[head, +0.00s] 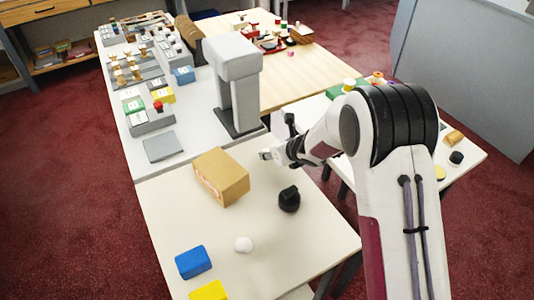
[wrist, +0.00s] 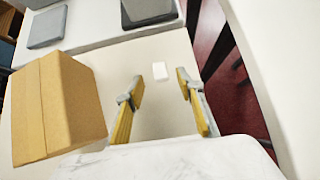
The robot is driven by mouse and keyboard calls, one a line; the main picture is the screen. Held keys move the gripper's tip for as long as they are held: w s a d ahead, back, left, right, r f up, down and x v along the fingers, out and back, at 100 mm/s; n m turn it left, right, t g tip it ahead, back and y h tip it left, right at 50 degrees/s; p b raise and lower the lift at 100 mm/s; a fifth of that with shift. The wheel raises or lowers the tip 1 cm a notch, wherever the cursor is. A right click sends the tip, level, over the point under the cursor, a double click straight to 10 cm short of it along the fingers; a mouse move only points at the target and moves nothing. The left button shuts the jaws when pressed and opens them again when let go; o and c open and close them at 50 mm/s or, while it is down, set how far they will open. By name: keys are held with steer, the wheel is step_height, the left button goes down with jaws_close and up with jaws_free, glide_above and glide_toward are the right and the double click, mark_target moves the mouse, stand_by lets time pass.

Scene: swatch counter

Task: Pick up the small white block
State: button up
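The small white block (wrist: 160,70) lies on the white table in the wrist view, centred between my fingertips and apart from both. In the head view, a small pale shape that looks like it (head: 265,154) shows just left of my gripper (head: 280,151), partly merging with the finger there. My gripper is open and empty, with yellow-lined fingers spread on either side of the block in the wrist view (wrist: 160,78). I cannot tell the exact height of the fingertips above the table.
A cardboard box (head: 222,176) stands left of my gripper, large in the wrist view (wrist: 57,108). A black knob-like object (head: 289,199), white rounded object (head: 243,244), blue block (head: 193,262) and yellow block (head: 209,291) lie nearer. A grey stand (head: 238,90) rises behind. The table edge is close right.

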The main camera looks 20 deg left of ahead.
steer(key=shift+x, duration=1.75)
steer(key=shift+d, duration=0.1)
steer(key=shift+c, duration=0.5)
steer(key=c, duration=0.8)
